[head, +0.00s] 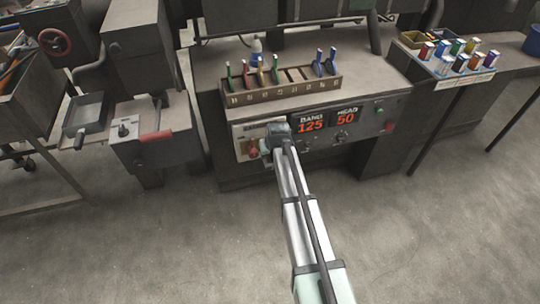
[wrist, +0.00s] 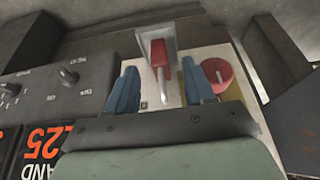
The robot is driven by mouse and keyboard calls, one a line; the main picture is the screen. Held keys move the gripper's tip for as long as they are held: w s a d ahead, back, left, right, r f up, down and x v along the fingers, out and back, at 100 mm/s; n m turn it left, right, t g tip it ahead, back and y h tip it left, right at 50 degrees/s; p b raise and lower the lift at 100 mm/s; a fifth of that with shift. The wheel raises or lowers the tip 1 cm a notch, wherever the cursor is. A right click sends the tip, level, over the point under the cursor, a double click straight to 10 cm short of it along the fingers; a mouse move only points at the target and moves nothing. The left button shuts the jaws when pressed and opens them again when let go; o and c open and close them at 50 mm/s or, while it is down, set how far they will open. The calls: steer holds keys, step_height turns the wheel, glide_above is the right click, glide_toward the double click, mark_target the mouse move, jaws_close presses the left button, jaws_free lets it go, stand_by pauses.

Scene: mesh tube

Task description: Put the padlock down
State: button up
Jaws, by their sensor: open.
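My gripper (wrist: 159,68) is open, its two blue fingers spread apart at the front panel of the console. Between and beyond the fingers, in the wrist view, is a narrow red piece with a pale metal bar or loop, which looks like the padlock (wrist: 160,54). It lies against a grey plate (wrist: 147,34) on the panel; I cannot tell whether it hangs there or rests. Neither finger appears to touch it. In the head view, my gripper (head: 277,130) is at the panel's left part and hides the padlock.
A red knob (wrist: 214,74) on a yellow plate is right beside the right finger. The console's red displays (head: 311,122) read 125 and 50. A rack (head: 285,92) with coloured tools stands on the console top. The floor (head: 180,235) in front is clear.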

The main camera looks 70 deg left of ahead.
steer(key=v, duration=0.8)
steer(key=shift+r, duration=0.25)
steer(key=shift+d, duration=0.1)
